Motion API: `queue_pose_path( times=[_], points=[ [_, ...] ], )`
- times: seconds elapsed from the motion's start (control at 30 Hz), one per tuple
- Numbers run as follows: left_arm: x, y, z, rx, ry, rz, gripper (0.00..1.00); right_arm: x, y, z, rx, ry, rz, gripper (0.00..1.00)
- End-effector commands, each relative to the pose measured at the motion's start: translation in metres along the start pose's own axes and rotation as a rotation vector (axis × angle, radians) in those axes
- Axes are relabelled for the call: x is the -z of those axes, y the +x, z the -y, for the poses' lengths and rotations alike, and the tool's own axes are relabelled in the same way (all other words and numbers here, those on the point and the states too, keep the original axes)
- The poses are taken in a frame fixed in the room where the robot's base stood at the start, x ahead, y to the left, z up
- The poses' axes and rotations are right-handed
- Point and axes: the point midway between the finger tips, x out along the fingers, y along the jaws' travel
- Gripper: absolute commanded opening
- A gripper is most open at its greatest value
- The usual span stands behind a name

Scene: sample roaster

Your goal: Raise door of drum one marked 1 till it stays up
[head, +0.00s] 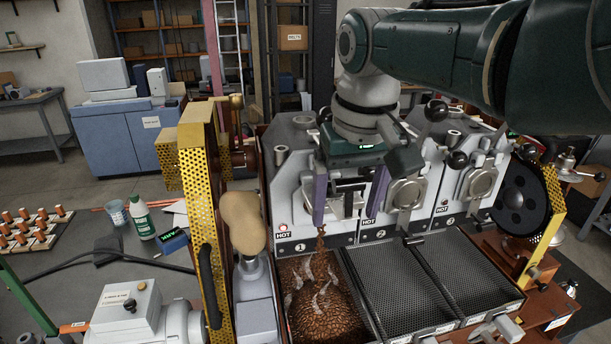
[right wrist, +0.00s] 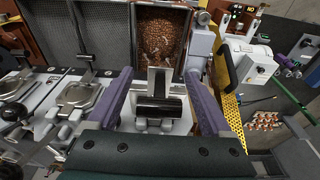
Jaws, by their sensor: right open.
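Drum one, marked 1 (head: 300,247), is the leftmost of three roaster drums. Its metal door (head: 345,203) is partly hidden by my right gripper (head: 345,216) in the head view. In the right wrist view, a black cylindrical handle (right wrist: 160,108) and a metal plate (right wrist: 160,79) lie between the purple fingers of my right gripper (right wrist: 158,73). The fingers are wide apart, with visible gaps to the handle on both sides. A column of brown beans (head: 320,243) shows below the drum front, above heaped beans (head: 322,300). I cannot tell how far the door is raised. My left gripper is not in view.
Drum two's front (head: 405,193) and drum three's front (head: 481,183) stand to the right, with black ball knobs nearby. Empty mesh cooling trays (head: 400,295) lie in front. A yellow perforated guard (head: 203,190) and a beige rounded object (head: 241,220) stand close on the left.

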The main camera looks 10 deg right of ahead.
Motion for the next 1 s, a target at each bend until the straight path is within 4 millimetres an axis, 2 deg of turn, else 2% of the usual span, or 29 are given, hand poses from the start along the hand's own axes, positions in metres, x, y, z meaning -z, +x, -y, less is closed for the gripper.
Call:
queue_pose_path(
  times=[0.2,0.4,0.57,0.8,1.0],
  points=[
    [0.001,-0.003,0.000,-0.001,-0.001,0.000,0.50,0.001,-0.004,0.000,0.000,0.000,-0.002,0.84],
    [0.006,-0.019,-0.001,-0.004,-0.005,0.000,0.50,0.001,-0.030,0.000,0.000,0.000,-0.004,0.84],
    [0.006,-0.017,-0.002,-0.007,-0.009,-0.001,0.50,0.001,-0.051,-0.001,0.000,0.001,-0.005,0.84],
    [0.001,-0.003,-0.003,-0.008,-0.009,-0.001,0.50,0.001,-0.084,0.000,0.000,0.001,-0.006,0.84],
    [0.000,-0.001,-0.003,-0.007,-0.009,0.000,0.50,-0.001,-0.099,0.000,0.000,0.001,0.000,0.84]
  ],
)
